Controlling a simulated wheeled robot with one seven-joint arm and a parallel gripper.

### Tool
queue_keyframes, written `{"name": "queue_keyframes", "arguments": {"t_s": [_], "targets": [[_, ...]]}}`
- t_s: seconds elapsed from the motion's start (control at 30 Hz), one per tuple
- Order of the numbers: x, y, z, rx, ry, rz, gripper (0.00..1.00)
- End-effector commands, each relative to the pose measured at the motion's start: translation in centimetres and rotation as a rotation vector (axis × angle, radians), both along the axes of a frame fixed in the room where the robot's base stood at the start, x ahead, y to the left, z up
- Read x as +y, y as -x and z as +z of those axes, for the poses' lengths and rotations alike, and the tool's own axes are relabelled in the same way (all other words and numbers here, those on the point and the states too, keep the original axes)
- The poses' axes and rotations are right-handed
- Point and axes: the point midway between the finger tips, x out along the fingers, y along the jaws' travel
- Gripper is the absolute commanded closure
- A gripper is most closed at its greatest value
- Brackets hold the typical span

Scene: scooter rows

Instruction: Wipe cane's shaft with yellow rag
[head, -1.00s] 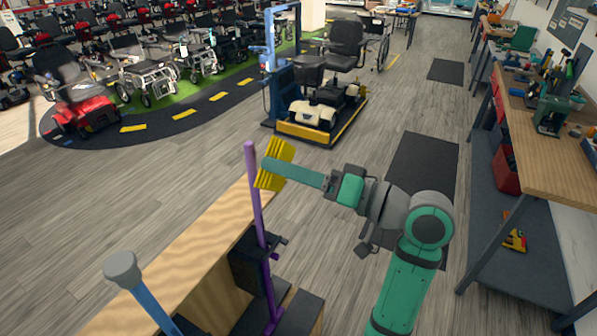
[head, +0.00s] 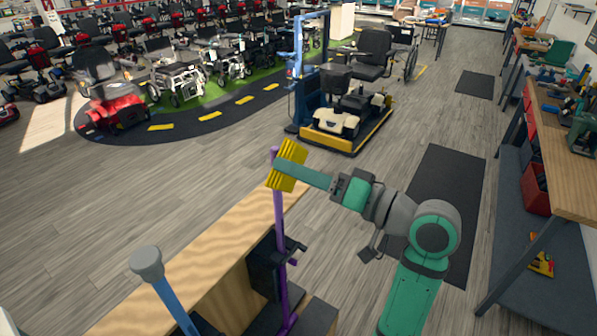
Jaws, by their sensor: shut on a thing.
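A purple cane shaft (head: 280,222) stands nearly upright in a black holder (head: 268,268) at the wooden bench. My gripper (head: 291,172) is shut on a folded yellow rag (head: 287,152) near the top of the shaft. The rag overlaps the shaft in the picture and hides part of it just below its tip. I cannot tell for sure whether the rag presses on the shaft.
A blue cane with a grey knob (head: 147,262) stands at the bench's near left. The wooden bench top (head: 205,248) has bare room. A mobility scooter (head: 345,112) stands beyond, on a platform. A workbench (head: 560,145) with tools lines the right side.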

Motion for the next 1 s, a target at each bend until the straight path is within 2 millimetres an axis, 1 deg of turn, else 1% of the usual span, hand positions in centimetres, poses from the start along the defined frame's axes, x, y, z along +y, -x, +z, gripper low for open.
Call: {"name": "queue_keyframes", "arguments": {"t_s": [1.0], "targets": [[0.87,-0.83,-0.01,0.000,0.000,-0.006,0.68]]}}
